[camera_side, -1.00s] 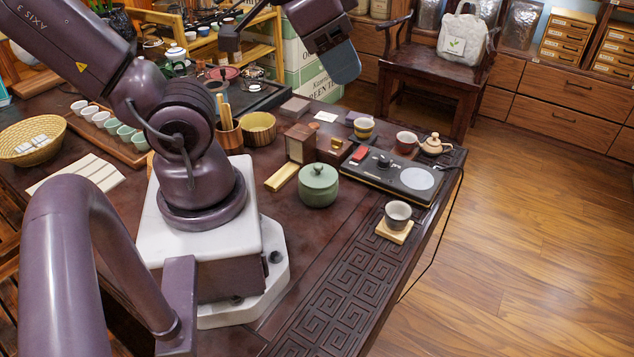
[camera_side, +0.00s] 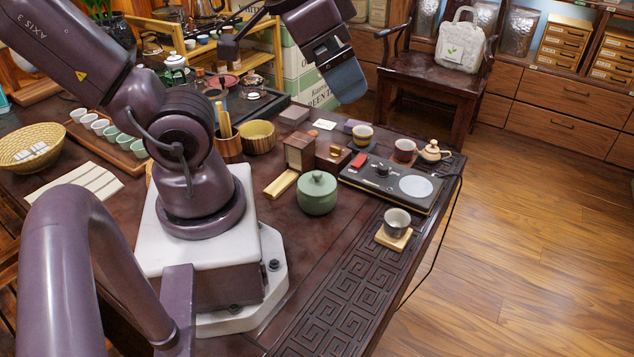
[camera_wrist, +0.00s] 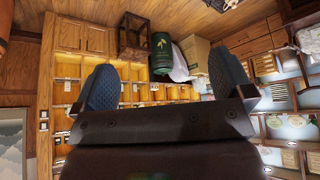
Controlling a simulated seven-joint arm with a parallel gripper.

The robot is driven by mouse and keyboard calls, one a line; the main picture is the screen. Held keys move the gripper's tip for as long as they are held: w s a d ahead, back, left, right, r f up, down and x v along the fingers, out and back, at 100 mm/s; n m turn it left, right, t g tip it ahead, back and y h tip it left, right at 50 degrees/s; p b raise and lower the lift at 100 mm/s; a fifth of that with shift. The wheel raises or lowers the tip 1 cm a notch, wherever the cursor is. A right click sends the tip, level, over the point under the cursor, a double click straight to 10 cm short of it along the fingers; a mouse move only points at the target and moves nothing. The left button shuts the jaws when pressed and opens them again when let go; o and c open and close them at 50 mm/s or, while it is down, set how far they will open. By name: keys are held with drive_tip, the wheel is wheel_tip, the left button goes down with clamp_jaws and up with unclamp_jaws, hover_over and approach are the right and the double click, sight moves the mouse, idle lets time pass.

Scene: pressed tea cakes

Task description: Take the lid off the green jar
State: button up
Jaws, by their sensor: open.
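The green jar (camera_side: 317,197) stands upright on the dark tea table, near the middle of the side view. Its lid (camera_side: 317,181), with a small round knob, sits on top of it. My gripper (camera_side: 347,84) is high above the far side of the table, behind and above the jar and well apart from it. In the wrist view my gripper (camera_wrist: 160,90) shows its two blue-grey fingers spread wide with nothing between them. The jar is not in the wrist view, which looks out at shelves and the room.
A yellow bar (camera_side: 281,184) and a wooden box (camera_side: 300,148) stand close to the jar on its left and behind. A grey cup (camera_side: 396,221) sits on a coaster.

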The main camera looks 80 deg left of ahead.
drive_tip(key=m+g, duration=0.6)
drive_tip(key=m, duration=0.6)
hover_over(317, 173)
wheel_tip(317, 173, down, 17)
wheel_tip(317, 173, down, 12)
drive_tip(key=shift+f, duration=0.1)
drive_tip(key=c, duration=1)
drive_tip(key=shift+c, duration=0.2)
